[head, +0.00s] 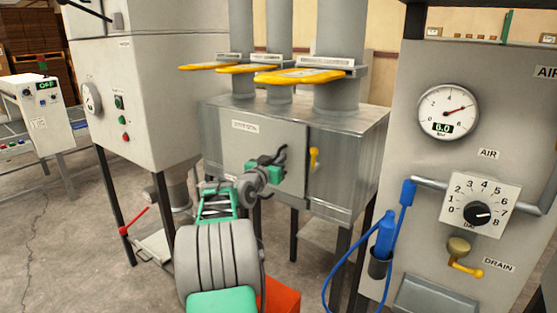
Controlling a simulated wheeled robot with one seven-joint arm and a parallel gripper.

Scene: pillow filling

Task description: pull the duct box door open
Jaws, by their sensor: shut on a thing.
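The duct box (338,192) is a grey metal box on dark legs, in the middle of the head view. Its door (283,134) is a flat grey panel with a white label on the front face. A yellow latch handle (314,158) stands upright just right of the door's edge. My gripper (283,157) is in front of the door's right part, left of the yellow latch. Its dark fingers are shut on the door's handle, which they mostly hide. I cannot tell whether the door is slightly ajar.
Several pipes with yellow slide gates (303,76) rise from the box top. A grey control panel (468,68) with gauge and blue hose stands close on the right. A machine cabinet (150,75) with a red lever (135,221) stands left. An orange-red object (280,295) is low in front.

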